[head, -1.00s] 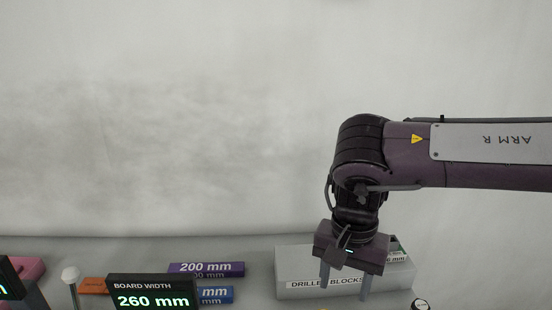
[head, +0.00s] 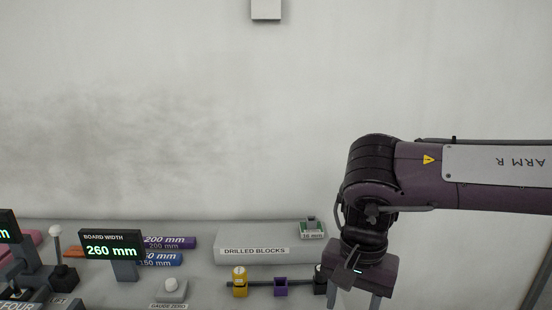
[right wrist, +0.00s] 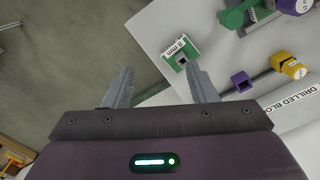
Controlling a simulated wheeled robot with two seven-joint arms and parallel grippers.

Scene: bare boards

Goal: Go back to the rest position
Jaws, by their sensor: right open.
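My right gripper (head: 355,298) hangs pointing down at the end of the purple arm, right of the drilled-blocks box (head: 225,252) in the head view. Its fingertips are cut by the bottom edge of that view. In the right wrist view the two fingers (right wrist: 163,86) stand apart with nothing between them. My left gripper is in neither view.
A green piece with a white label (right wrist: 180,50) lies just past the right-hand finger. A board-width display (head: 112,250) and coloured boards (head: 170,242) are further left.

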